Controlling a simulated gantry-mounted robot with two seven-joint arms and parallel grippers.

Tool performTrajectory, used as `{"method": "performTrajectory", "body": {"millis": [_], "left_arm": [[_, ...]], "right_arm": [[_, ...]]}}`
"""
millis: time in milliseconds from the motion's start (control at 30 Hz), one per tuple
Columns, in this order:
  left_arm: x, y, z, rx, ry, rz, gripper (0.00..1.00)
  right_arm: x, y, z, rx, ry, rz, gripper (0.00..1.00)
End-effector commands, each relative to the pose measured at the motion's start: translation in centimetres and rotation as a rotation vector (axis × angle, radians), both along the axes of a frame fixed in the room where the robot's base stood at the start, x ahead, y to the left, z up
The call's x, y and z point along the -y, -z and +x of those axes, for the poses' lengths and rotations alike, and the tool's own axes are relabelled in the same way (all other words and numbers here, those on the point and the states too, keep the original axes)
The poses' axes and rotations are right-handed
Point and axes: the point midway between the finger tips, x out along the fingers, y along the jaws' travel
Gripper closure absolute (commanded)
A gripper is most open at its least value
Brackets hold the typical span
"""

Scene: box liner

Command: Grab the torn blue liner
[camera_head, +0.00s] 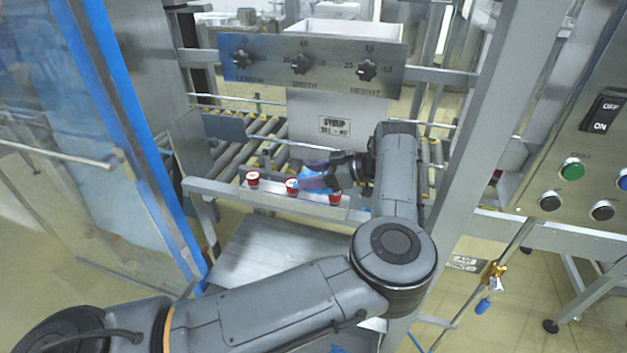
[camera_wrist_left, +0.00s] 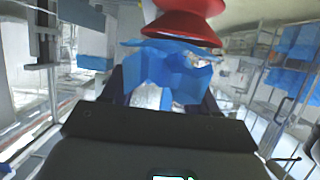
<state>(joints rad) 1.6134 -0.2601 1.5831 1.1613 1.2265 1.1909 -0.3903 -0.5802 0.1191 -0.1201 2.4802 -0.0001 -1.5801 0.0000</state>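The torn blue liner (camera_wrist_left: 170,68) is a crumpled piece of blue film in the left wrist view. It lies just ahead of my left gripper (camera_wrist_left: 160,95) and spans the gap between its fingers. In the head view, only small bits of blue (camera_head: 302,175) show beside my left gripper (camera_head: 308,175), at the bar with red buttons. The fingers stand apart, and I see no closed grip on the film. My arm and fingers hide much of the liner in the head view. My right gripper is not in view.
Red buttons (camera_head: 252,179) sit on a metal bar (camera_head: 225,191) by the gripper; one red button (camera_wrist_left: 185,25) is very close above the liner. Behind are a roller conveyor (camera_head: 228,150), a white box (camera_head: 305,108) and a knob panel (camera_head: 315,62). A frame post (camera_head: 470,130) stands right.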

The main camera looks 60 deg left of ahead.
Motion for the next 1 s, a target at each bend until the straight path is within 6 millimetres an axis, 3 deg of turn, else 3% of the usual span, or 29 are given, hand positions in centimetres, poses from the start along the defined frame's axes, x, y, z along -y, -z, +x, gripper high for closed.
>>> {"method": "performTrajectory", "body": {"millis": [133, 567, 1000], "left_arm": [[0.0, 0.0, 0.0, 0.000, 0.000, 0.000, 0.70], [0.0, -1.0, 0.0, 0.001, 0.000, 0.001, 0.70], [0.0, -7.8, 0.0, 0.002, 0.001, -0.001, 0.70]], "right_arm": [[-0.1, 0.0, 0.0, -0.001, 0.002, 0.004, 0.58], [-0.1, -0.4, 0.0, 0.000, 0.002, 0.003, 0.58], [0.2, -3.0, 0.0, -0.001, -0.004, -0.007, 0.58]]}}
